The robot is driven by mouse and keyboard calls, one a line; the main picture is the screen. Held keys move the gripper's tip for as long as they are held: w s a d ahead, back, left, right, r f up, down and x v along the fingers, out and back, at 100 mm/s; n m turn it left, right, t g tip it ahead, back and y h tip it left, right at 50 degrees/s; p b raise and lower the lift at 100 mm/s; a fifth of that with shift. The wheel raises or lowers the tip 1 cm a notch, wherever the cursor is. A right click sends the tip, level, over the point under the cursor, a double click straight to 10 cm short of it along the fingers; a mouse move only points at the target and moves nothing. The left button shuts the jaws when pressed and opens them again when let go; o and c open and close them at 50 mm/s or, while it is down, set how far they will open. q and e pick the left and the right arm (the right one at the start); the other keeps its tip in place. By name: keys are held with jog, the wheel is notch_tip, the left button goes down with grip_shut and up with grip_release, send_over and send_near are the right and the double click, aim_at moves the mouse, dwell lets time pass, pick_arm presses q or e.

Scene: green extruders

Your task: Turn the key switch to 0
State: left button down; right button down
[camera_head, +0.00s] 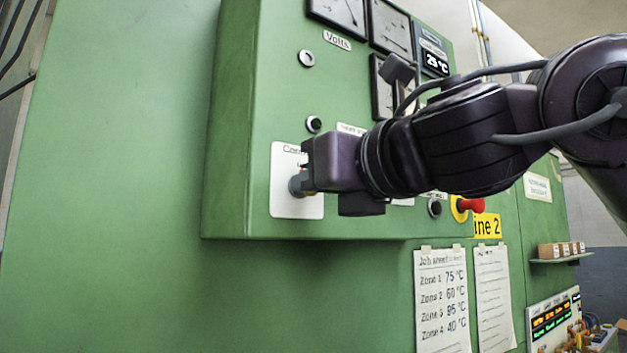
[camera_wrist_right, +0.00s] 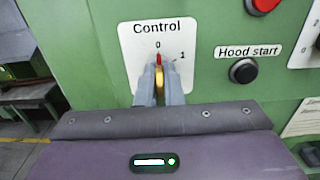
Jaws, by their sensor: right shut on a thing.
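The key switch sits on a white plate labelled Control (camera_wrist_right: 139,45), with 0 at the top and 1 to the upper right. My right gripper (camera_wrist_right: 159,88) is shut on the brass-coloured key (camera_wrist_right: 159,78), one finger on each side. A red pointer (camera_wrist_right: 158,58) above the key points up, at or close to the 0. In the head view the white plate (camera_head: 297,207) shows at the lower left of the panel box, with my right gripper (camera_head: 299,184) against it. The key is hidden there. My left gripper is not in view.
A black Hood start button (camera_wrist_right: 243,71) is right of the plate, with a red button (camera_wrist_right: 263,4) above. Gauges (camera_head: 391,27) and a yellow-and-red switch (camera_head: 468,206) are on the same green box. Paper sheets (camera_head: 442,300) hang below. The left green wall is bare.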

jog(key=c, duration=1.6)
grip_release()
jog(key=shift+o, duration=0.2)
jog(key=shift+s+d, duration=0.1)
jog(key=shift+s+d+f+b, duration=0.1)
jog(key=shift+s+d+b, duration=0.1)
jog(key=shift+b, duration=0.1)
jog(key=b+v, duration=0.3)
jog(key=v, duration=0.4)
